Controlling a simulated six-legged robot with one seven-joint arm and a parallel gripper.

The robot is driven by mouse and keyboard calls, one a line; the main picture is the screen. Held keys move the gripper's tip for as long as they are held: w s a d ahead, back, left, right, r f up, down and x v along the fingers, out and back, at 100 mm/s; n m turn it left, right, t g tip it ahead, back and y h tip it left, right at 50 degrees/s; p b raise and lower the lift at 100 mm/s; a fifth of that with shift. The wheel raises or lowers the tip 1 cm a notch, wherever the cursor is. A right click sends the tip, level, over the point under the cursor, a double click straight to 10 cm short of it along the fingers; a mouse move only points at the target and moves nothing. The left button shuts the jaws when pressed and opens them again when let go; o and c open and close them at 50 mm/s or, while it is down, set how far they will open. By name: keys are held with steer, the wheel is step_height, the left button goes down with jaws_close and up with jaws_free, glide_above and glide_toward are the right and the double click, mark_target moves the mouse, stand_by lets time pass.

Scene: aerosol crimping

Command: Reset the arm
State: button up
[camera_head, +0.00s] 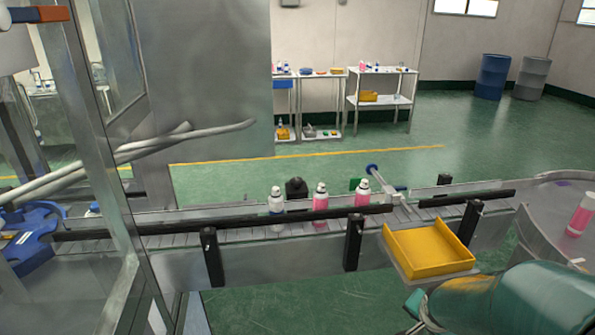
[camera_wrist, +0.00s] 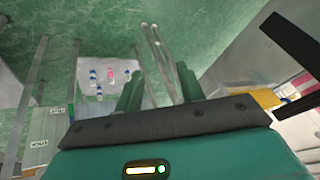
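My gripper (camera_wrist: 158,80) shows in the wrist view with its two dark green fingers apart. Nothing is held between them; green floor and thin metal rails show beyond. In the head view, part of my green arm enters at the bottom right, in front of the conveyor and near the yellow tray (camera_head: 432,270). My fingertips cannot be made out in that view.
A conveyor (camera_head: 255,236) with dark side rails crosses the head view, carrying a white bottle (camera_head: 276,203) and pink bottles (camera_head: 320,205) (camera_head: 362,194). Another pink bottle (camera_head: 580,215) stands at the right. Blue machinery (camera_head: 30,240) is at left. Open floor (camera_head: 440,130) lies behind.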

steer(key=s+a+r+n+y, duration=0.1)
steer(key=s+a+r+n, duration=0.4)
steer(key=r, duration=0.4)
steer(key=s+a+r+n+y, duration=0.1)
steer(key=s+a+r+n, duration=0.4)
steer(key=s+a+r, duration=0.2)
steer(key=shift+s+a+r+t, duration=0.15)
steer(key=shift+a+r+t, duration=0.15)
steer(key=shift+r, duration=0.65)
